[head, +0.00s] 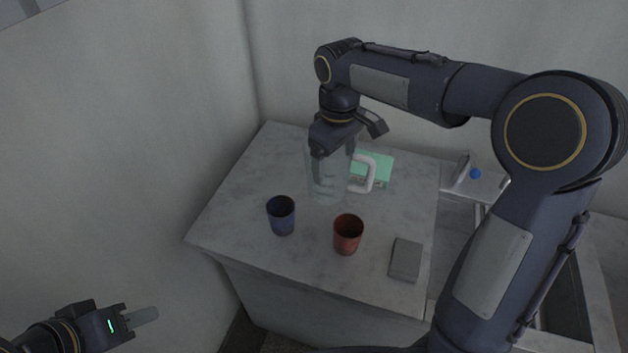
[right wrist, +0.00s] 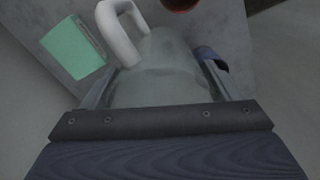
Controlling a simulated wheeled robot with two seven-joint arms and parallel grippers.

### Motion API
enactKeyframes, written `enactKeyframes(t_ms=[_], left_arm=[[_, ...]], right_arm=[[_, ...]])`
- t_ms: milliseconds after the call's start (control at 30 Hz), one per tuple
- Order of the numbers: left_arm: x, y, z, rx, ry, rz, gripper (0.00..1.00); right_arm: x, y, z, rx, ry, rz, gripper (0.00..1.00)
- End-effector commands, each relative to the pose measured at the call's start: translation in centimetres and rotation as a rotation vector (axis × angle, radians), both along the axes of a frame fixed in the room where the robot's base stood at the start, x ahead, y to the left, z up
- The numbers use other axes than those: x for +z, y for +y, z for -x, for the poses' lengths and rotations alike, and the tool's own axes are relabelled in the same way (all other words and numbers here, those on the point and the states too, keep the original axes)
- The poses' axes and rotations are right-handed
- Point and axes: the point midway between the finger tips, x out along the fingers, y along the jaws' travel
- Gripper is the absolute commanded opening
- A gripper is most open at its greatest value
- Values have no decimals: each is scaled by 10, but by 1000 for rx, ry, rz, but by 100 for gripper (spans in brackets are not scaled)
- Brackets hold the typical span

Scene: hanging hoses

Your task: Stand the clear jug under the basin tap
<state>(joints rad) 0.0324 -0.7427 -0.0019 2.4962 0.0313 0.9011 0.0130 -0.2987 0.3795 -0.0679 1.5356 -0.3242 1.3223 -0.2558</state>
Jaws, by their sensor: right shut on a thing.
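The clear jug (head: 327,185) with a white handle (head: 371,174) is upright at the counter's back half. My right gripper (head: 332,150) comes from above and is shut on the jug's body. The right wrist view shows the jug (right wrist: 155,80) between my fingers, its white handle (right wrist: 122,32) to the left. I cannot tell whether its base touches the counter. The basin (head: 565,305) at the right is largely hidden behind my right arm. A pale metal fitting with a blue mark (head: 476,174), perhaps the tap, stands behind it. My left gripper (head: 142,316) is at lower left, away from everything.
On the counter (head: 250,185) stand a blue cup (head: 281,215) and a red cup (head: 348,234), both close in front of the jug. A grey block (head: 405,259) lies near the front right. A green box (head: 374,164) is behind the handle. Walls close off the back and left.

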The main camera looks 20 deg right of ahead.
Motion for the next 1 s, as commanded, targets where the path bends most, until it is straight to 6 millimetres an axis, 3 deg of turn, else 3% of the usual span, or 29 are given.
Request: enactKeyframes(t_ms=[233, 633, 1000], left_arm=[[2, 0, 0, 0, 0, 0, 36], [6, 0, 0, 0, 0, 0, 36], [5, 0, 0, 0, 0, 0, 36]], right_arm=[[-43, -1, 1, -2, 7, 2, 46], [-92, -1, 1, -1, 5, 2, 46], [-100, -1, 0, -1, 2, 1, 46]])
